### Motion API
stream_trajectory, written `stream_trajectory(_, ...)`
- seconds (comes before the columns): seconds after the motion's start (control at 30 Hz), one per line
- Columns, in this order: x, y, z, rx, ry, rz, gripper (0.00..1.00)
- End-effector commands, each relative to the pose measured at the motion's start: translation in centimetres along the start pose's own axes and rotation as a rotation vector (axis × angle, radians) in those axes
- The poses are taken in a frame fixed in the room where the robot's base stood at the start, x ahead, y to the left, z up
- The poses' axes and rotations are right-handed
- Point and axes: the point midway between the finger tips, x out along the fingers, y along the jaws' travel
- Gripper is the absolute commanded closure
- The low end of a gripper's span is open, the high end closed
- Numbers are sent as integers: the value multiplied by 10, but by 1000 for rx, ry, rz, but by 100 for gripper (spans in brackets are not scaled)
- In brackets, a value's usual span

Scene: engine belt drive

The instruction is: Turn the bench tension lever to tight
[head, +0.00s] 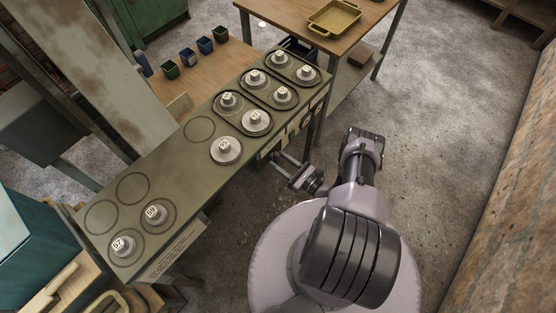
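The bench (172,153) is a long olive-green worktop running from lower left to upper right. Its front face near the right end carries small coloured plates (293,128). I cannot make out the tension lever clearly; it may be among these plates or behind my gripper. My gripper (281,163) is low beside the bench's front face, just below the plates, pointing left toward it. Its fingers are small and dark here, so I cannot tell whether they are open or touch anything.
Numbered grey pulleys (225,150) stand on the bench, several inside dark belt loops at the right end. Empty ring marks (133,188) lie on the left part. A wooden table (290,22) with a yellow tray (334,18) stands behind.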

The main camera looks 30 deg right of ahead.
Motion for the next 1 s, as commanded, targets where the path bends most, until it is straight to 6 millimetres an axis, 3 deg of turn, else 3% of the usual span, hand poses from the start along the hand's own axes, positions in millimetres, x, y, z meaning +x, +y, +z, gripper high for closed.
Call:
stream_trajectory(0.13, 10, 1, 0, 1, 0, 1, 60)
stream_trajectory(0.4, 11, 0, 0, 1, -1, 1, 60)
stream_trajectory(0.6, 11, 0, 0, 1, 0, 1, 99)
stream_trajectory(1.0, 11, 0, -1, 42, -1, 1, 100)
